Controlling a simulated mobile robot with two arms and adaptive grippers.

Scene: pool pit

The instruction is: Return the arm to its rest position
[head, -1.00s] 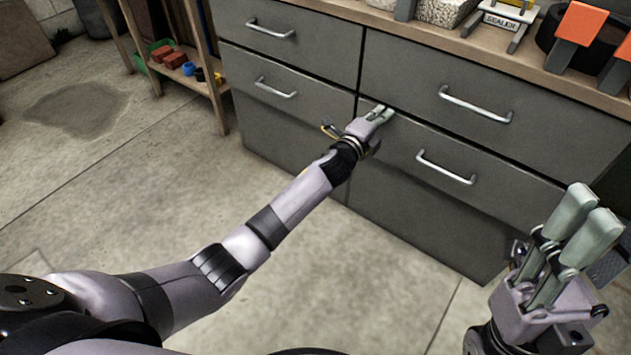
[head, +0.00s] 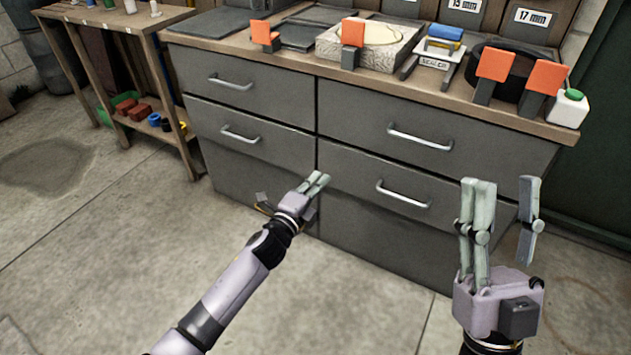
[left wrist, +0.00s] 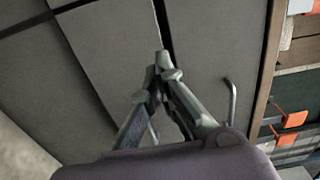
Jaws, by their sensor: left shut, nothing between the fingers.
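My left gripper (head: 318,180) is in front of the grey drawer cabinet (head: 245,185), near the vertical gap between its two columns of drawers. Its pale fingers are shut with nothing between them. In the left wrist view the fingertips (left wrist: 163,62) meet in front of the drawer fronts. The left forearm reaches up from the bottom edge of the head view. My right gripper (head: 478,183) is at the right, pointing up.
Drawer handles (head: 404,195) stick out near my left gripper. A wooden shelf (head: 125,30) stands at left. The concrete floor at left is clear.

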